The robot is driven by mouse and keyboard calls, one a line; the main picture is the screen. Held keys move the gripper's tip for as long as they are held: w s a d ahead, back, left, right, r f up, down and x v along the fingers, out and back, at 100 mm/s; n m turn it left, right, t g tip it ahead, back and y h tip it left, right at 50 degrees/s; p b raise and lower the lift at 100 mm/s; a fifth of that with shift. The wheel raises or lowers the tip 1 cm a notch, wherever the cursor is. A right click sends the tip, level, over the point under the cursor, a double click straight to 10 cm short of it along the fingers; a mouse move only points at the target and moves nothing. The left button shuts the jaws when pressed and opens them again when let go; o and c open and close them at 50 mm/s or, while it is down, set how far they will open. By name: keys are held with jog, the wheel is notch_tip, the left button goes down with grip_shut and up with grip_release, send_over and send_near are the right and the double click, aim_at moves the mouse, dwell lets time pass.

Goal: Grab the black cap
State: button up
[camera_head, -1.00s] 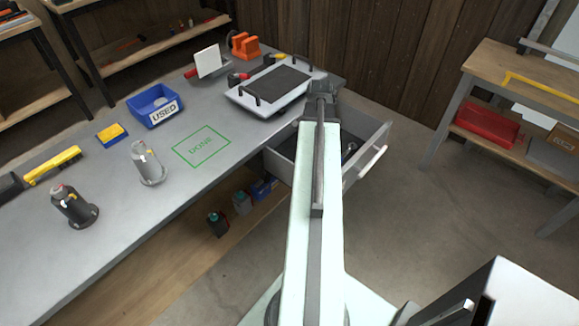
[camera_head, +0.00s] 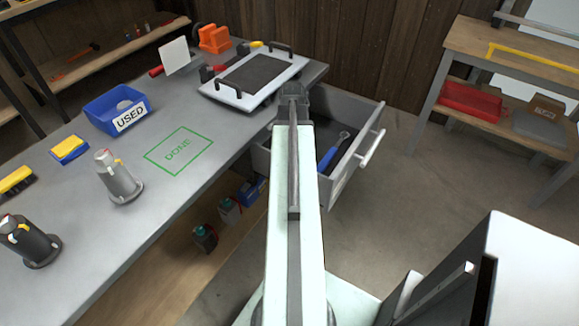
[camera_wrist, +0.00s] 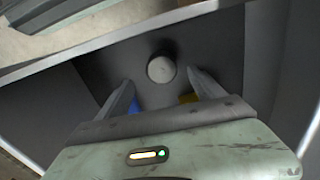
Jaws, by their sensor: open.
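A round piece (camera_wrist: 161,69) with a pale grey top and a dark edge shows in the wrist view, inside the grey drawer (camera_head: 345,180). I cannot tell whether it is the black cap; no plainly black cap shows. My gripper (camera_wrist: 160,77) is open and empty, with its fingertips on either side of this piece in the picture. I cannot tell the height of the fingers above it. In the head view my arm hides part of the drawer and the gripper's fingers do not show.
The drawer stands open, its walls close around my gripper. A blue-handled tool (camera_head: 333,152) lies in it. On the bench (camera_head: 60,195) are a white tray (camera_head: 221,92), a blue USED bin (camera_head: 102,122), a grey bottle (camera_head: 117,177) and a dark bottle (camera_head: 28,241).

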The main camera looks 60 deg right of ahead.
jog(key=f+b, duration=0.6)
jog(key=shift+w+a+f, duration=0.15)
jog(key=shift+a+f, duration=0.05)
jog(key=shift+f, duration=0.2)
jog(key=shift+r, duration=0.15)
jog(key=c, duration=1.4)
